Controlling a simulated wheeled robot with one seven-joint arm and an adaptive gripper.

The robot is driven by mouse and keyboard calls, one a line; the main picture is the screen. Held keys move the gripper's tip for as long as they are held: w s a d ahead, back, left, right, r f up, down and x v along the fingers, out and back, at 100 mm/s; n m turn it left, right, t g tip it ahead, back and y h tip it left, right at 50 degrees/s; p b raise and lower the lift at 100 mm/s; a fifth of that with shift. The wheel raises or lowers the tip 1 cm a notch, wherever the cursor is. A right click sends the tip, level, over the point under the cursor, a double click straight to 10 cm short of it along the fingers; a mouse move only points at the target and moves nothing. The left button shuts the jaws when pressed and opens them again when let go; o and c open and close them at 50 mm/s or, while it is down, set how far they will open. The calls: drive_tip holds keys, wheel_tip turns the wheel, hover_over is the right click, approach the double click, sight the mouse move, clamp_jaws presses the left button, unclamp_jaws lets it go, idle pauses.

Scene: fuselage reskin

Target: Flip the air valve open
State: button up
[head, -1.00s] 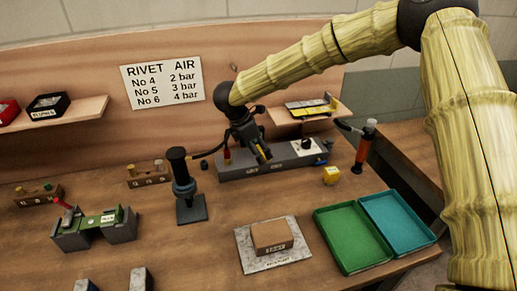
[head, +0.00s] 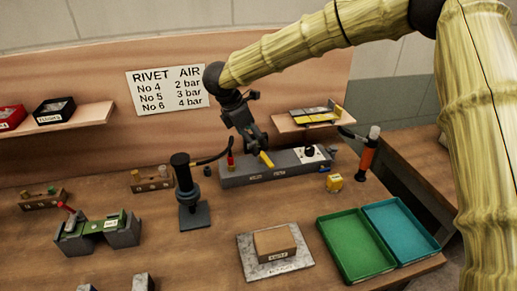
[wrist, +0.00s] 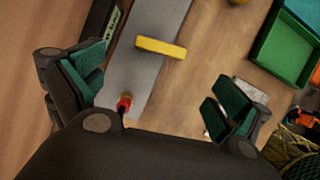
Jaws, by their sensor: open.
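The air valve's yellow lever (head: 266,159) is on the long grey manifold (head: 285,168) at the back of the bench. In the wrist view the yellow lever (wrist: 160,47) lies crosswise over the grey manifold (wrist: 150,75), ahead of the fingers and touching neither. My gripper (head: 257,143) is above the manifold, close over the lever in the head view. In the wrist view my gripper (wrist: 160,95) has its green-padded fingers wide apart with nothing between them. The exact height above the lever is hard to tell.
A red-tipped part (head: 230,160) stands at the manifold's left end, also near my gripper in the wrist view (wrist: 124,103). A black tool on a stand (head: 186,185) is left of it. Green (head: 355,247) and teal (head: 400,228) trays lie in front.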

drive_tip(key=shift+v, duration=2)
drive_tip(key=shift+r, duration=0.1)
